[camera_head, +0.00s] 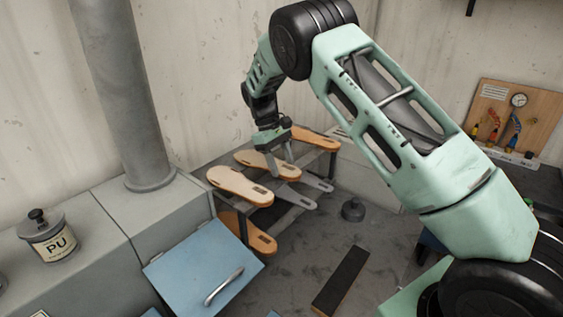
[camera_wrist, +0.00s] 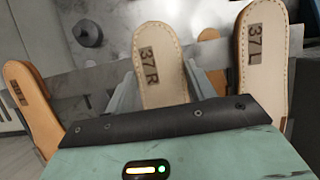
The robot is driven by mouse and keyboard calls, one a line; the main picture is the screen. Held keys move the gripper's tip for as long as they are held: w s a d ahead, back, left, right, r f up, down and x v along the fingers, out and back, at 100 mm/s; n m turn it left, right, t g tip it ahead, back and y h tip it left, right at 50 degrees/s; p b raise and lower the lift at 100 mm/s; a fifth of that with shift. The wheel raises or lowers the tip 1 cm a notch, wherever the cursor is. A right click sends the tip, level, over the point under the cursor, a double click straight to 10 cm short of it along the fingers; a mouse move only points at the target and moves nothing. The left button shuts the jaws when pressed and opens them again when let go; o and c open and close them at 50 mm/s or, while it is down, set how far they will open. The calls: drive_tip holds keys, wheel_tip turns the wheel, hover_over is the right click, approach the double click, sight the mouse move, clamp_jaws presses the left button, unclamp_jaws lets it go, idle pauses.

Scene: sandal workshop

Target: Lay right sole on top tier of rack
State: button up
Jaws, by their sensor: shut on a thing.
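The right sole, pale tan and stamped "37 R", lies flat between my fingers in the wrist view (camera_wrist: 161,66); it also shows in the head view (camera_head: 256,160). My gripper (camera_head: 279,161) reaches down from above and is shut on this sole. The sole is at the top tier of the dark metal rack (camera_head: 296,201), between two other soles. I cannot tell whether it rests on the rack bars or hangs just above them. The wrist view hides its near end behind my gripper body.
A pale sole stamped "37 L" (camera_wrist: 262,62) lies beside it on the top tier, nearer in the head view (camera_head: 239,184). An orange sole (camera_head: 316,138) lies on the far side. Another sole (camera_head: 250,233) is on the lower tier. A blue lid (camera_head: 200,265) stands in front.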

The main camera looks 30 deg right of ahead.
drive_tip(key=shift+f, duration=0.25)
drive_tip(key=o, duration=1.2)
drive_tip(key=shift+r, duration=0.1)
drive_tip(key=shift+b+v, duration=1.7)
drive_tip(key=shift+v, duration=6.9)
drive_tip(key=shift+w, duration=0.1)
